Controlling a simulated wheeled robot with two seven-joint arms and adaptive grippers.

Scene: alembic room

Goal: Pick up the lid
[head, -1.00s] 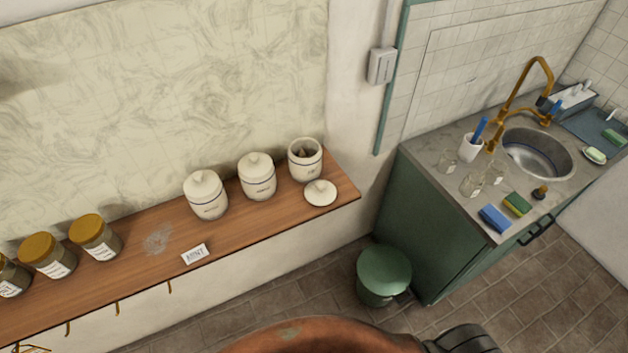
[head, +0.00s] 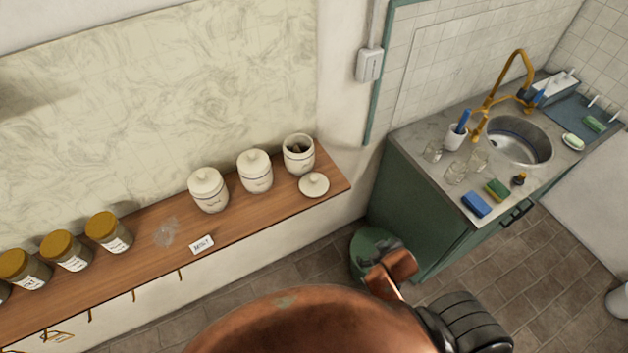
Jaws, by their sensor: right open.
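A round cream lid (head: 314,186) with a small knob lies on the wooden shelf (head: 255,222), near its right end. It lies just in front of an uncovered white jar (head: 299,155), apart from it. Two similar jars, a middle one (head: 255,172) and a left one (head: 208,190), wear their lids. My left gripper is out of view.
Brown-lidded jars (head: 108,232) stand at the shelf's left, with a small label card (head: 202,245) near its front edge. A green bin (head: 360,262) stands on the floor. A green cabinet (head: 400,205) with a sink (head: 520,140), glasses and sponges is at right.

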